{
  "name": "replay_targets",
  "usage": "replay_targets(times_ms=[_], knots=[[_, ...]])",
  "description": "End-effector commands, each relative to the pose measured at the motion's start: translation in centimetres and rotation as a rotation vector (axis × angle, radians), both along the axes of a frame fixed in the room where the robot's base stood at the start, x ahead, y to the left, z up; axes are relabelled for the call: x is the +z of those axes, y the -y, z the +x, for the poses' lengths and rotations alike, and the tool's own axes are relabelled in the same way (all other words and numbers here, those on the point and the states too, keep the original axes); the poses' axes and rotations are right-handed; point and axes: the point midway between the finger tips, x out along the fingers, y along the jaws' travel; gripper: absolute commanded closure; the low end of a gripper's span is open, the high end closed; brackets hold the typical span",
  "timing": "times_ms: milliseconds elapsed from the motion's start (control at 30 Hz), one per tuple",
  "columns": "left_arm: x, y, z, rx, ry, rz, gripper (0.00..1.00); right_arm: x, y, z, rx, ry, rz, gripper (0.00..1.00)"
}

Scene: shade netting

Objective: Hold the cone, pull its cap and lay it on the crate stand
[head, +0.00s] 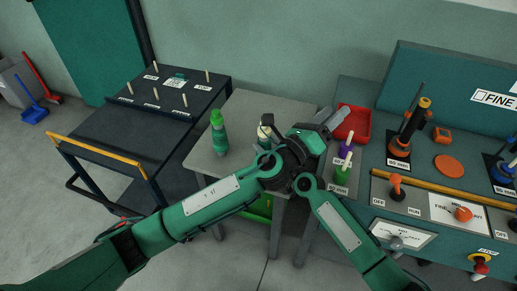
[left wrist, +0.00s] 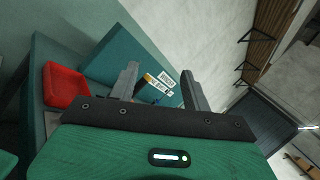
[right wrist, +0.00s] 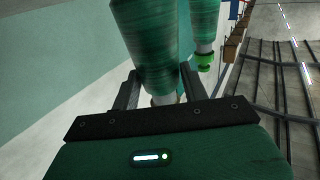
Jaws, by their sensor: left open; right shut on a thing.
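A green cone (head: 263,144) with a cream tip stands at the crate stand (head: 250,104), partly hidden by my arms. My right gripper (right wrist: 160,90) is shut on this cone near its pale neck; the cone's wound green body (right wrist: 155,45) fills the upper middle of the right wrist view. I cannot tell whether its base touches the stand, and no coloured cap shows on it. My left gripper (head: 324,122) is open and empty, right of the cone near the red tray; its fingers show apart in the left wrist view (left wrist: 160,85).
A second cone (head: 218,138) with a bright green cap stands to the left. A green crate (head: 262,207) sits under the stand. The red tray (head: 362,123) and purple and green pieces (head: 346,152) are on the bench right. A dark cart (head: 110,135) stands left.

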Motion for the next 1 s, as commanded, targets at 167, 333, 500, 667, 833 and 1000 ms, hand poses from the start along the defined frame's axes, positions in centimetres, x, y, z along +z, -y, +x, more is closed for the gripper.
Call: replay_targets(times_ms=[167,333,500,667,833,1000], knots=[[-1.5,-3.5,0.7,0.228,0.034,0.093,0.52,0.0,0.0,0.0,0.000,-0.001,-0.001,0.96],[-3.5,-7.0,1.1,0.428,0.035,0.236,0.52,0.0,0.0,0.0,0.000,-0.001,-0.001,0.96],[-6.1,-10.7,0.8,0.593,0.005,0.426,0.52,0.0,0.0,0.0,0.000,-0.001,-0.001,0.96],[-8.6,-13.8,0.1,0.694,-0.038,0.614,0.52,0.0,0.0,0.0,0.000,-0.001,-0.001,0.96],[-10.4,-15.8,-0.7,0.741,-0.074,0.760,0.52,0.0,0.0,0.0,0.000,-0.001,-0.001,0.96],[-11.1,-16.7,-0.8,0.756,-0.088,0.825,0.52,0.0,0.0,0.0,0.000,0.000,0.000,0.96]])
